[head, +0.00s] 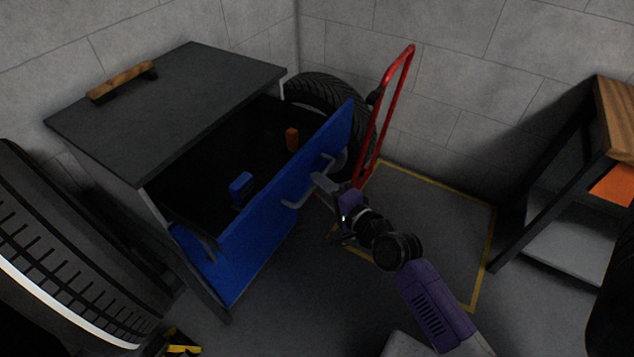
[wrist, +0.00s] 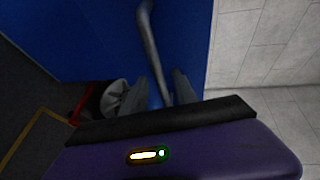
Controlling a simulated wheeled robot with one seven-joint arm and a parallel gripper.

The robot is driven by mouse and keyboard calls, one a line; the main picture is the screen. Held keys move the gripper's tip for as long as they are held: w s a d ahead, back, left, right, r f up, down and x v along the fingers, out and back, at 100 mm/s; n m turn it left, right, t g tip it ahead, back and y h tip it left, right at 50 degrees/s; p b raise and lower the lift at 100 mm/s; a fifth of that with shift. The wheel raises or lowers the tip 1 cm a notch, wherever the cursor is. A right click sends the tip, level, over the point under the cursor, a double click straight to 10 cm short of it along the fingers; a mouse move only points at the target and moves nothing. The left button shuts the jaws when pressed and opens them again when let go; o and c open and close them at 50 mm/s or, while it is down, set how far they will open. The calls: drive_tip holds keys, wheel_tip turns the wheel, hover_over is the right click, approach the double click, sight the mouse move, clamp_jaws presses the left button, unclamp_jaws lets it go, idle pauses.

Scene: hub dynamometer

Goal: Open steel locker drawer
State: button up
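The steel locker has a dark top (head: 185,90) and a blue drawer (head: 265,238) that stands well pulled out, its dark inside showing from above. The drawer's grey bar handle (head: 294,204) sits on the blue front face. My gripper (head: 322,183) is at this handle, in front of the drawer face. In the wrist view the handle (wrist: 150,45) runs down between my two fingers, with some blue face visible between the bar and the left finger. The fingers look apart, around the bar and not clamped on it. The fingertips are small and partly hidden in the head view.
A blue item (head: 241,186) and an orange item (head: 292,139) are inside the drawer. Tyres stand left (head: 65,255) and behind the locker (head: 325,90). A red hand truck (head: 392,85) stands behind my gripper. A workbench (head: 575,215) is at right; yellow-lined floor (head: 430,205) is clear.

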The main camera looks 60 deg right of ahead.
drive_tip(key=shift+v, duration=2.8)
drive_tip(key=s+a+r+n+y, duration=0.2)
drive_tip(key=s+a+r+n, duration=0.2)
drive_tip(key=s+a+n, duration=0.5)
drive_tip(key=s+a+r+n+y+p, duration=0.1)
drive_tip(key=s+a+r+n+y, duration=0.2)
drive_tip(key=s+a+n, duration=0.6)
drive_tip(key=a+r+n, duration=0.1)
drive_tip(key=a+n, duration=0.2)
drive_tip(key=a, duration=0.1)
drive_tip(key=shift+s+a+r+y, duration=0.25)
drive_tip(key=shift+s+a+y, duration=0.05)
drive_tip(key=shift+s+a, duration=0.05)
